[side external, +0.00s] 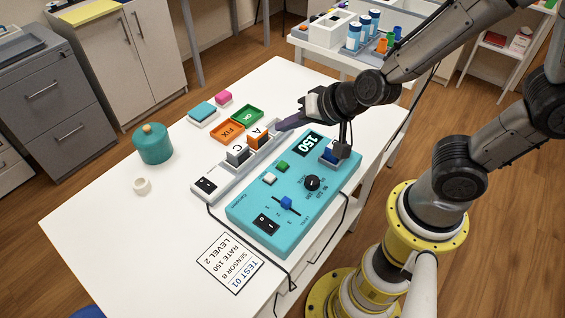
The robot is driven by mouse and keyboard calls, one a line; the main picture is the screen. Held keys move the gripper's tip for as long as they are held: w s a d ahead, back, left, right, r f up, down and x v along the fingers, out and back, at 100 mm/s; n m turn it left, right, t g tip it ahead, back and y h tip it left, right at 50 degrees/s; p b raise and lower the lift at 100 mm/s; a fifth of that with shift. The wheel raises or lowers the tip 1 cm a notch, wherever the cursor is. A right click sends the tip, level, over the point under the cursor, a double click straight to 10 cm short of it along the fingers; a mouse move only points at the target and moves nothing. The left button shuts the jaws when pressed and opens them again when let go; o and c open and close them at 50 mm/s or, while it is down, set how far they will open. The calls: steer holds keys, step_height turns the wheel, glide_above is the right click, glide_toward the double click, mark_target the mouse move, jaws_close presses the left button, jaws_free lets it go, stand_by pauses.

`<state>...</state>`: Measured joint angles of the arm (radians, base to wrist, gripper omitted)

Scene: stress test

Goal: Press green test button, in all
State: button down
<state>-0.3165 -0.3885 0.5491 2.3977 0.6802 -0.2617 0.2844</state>
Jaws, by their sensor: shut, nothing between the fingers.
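The unit also has a display (310,143) reading 150, a black dial (312,183), a blue slider (287,202) and a black rocker switch (266,223).
Blocks marked A (258,134) and C (237,153) stand in a pale rail (214,187) beside the unit. Orange FIX (227,132) and green OK (247,115) trays lie behind. A printed card (229,264) and black cable lie in front. A teal pot (153,144) stands left.

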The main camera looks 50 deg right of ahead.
mark_target(283, 165)
steer(key=shift+a, duration=0.2)
steer(key=shift+f, duration=0.1)
steer(key=shift+f, duration=4.35)
steer(key=shift+f, duration=0.4)
steer(key=shift+f, duration=0.45)
steer(key=shift+r, duration=0.85)
steer(key=shift+r, duration=0.1)
